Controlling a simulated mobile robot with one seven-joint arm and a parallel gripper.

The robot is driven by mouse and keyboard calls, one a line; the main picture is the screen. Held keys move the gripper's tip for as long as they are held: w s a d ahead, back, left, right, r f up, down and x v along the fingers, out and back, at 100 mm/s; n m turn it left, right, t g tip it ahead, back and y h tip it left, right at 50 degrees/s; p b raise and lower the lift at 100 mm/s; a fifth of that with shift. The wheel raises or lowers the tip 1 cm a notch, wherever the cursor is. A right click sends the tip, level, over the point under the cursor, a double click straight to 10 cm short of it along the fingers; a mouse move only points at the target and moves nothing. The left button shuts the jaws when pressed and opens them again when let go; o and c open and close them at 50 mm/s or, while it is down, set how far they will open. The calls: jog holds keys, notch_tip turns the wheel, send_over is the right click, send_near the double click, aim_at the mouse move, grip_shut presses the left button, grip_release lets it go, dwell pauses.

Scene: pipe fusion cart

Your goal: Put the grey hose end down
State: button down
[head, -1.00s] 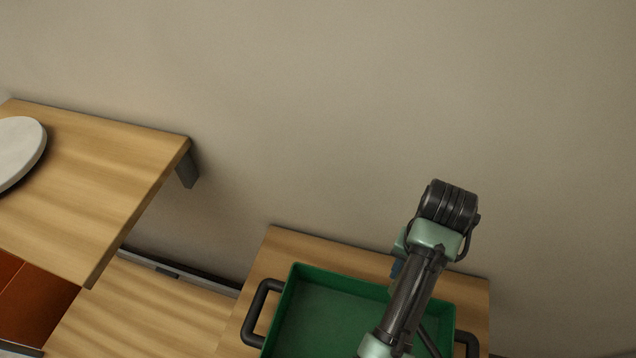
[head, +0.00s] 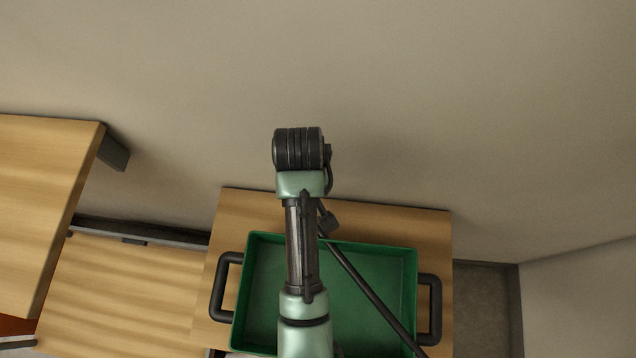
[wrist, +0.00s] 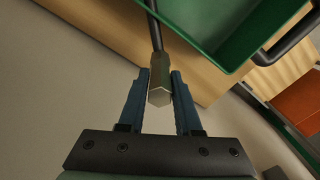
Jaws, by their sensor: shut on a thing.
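The grey hose end (wrist: 159,80) is a hexagonal metal-looking fitting between the two blue fingers of my gripper (wrist: 160,88) in the wrist view. My gripper is shut on it. In the wrist view a dark hose runs from the fitting up to the top edge. My fingers are hidden behind my arm there.
The green tray (head: 413,290) with dark handles stands on a wooden top (head: 235,205); it also shows in the wrist view (wrist: 235,62). Bare wood lies behind the tray, against the wall. A higher wooden shelf (head: 40,190) and a lower wooden surface (head: 130,290) are at left.

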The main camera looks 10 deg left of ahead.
jog(key=f, duration=0.4)
jog(key=shift+d+f, duration=0.1)
jog(key=shift+d, duration=0.1)
jog(key=shift+w+a+f+p, duration=0.1)
jog(key=shift+f+p, duration=0.2)
jog(key=shift+f, duration=1.85)
jog(key=shift+f, duration=0.2)
jog(key=c, duration=0.6)
grip_release()
jog(key=shift+r, duration=0.15)
